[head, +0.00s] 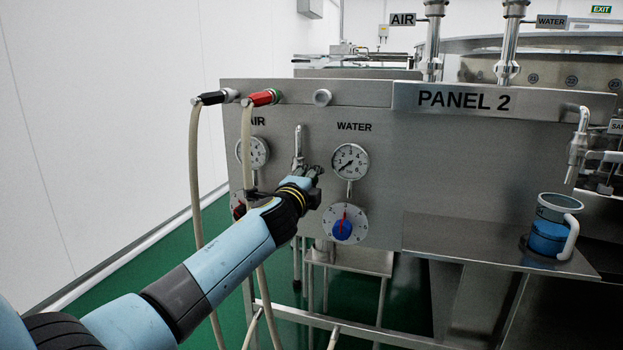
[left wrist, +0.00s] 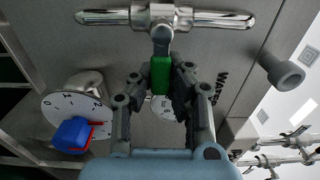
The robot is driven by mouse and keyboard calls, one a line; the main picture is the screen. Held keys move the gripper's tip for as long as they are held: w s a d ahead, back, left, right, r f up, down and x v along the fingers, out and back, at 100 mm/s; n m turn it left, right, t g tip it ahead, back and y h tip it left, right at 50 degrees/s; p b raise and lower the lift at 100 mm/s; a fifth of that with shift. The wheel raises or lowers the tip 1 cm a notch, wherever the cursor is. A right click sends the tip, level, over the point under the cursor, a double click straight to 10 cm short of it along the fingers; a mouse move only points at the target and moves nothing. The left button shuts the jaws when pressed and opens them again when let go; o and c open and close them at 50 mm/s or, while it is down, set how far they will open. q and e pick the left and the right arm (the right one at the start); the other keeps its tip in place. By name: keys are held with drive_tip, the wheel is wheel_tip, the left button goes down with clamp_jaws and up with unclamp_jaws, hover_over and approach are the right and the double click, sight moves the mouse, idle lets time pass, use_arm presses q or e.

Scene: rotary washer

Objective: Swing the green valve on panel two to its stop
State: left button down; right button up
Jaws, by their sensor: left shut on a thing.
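Panel two (head: 440,150) is a grey metal panel with a "PANEL 2" label at its top right. My left gripper (head: 314,172) reaches its front between the AIR and WATER markings. In the left wrist view, my left gripper (left wrist: 158,85) is shut on the green valve handle (left wrist: 161,72), a small green block on a metal stem. The stem joins a shiny metal pipe fitting (left wrist: 205,18). That fitting also shows upright in the head view (head: 298,142); the green part is hidden there by my gripper. My right gripper is not in view.
A WATER gauge (head: 350,161) and a white dial with a blue knob (head: 342,230) sit right of the gripper. An AIR gauge (head: 257,152) is left. Pale hoses (head: 194,170) hang near my arm. A blue mug (head: 552,232) stands on the right shelf.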

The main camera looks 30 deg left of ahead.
use_arm(q)
drive_tip(key=c, duration=1.2)
unclamp_jaws()
drive_tip(key=shift+d+f, duration=0.1)
drive_tip(key=shift+c, duration=0.2)
drive_tip(key=shift+s, duration=0.1)
drive_tip(key=v, duration=1.1)
drive_tip(key=shift+s+d, duration=0.2)
drive_tip(key=shift+s, duration=0.2)
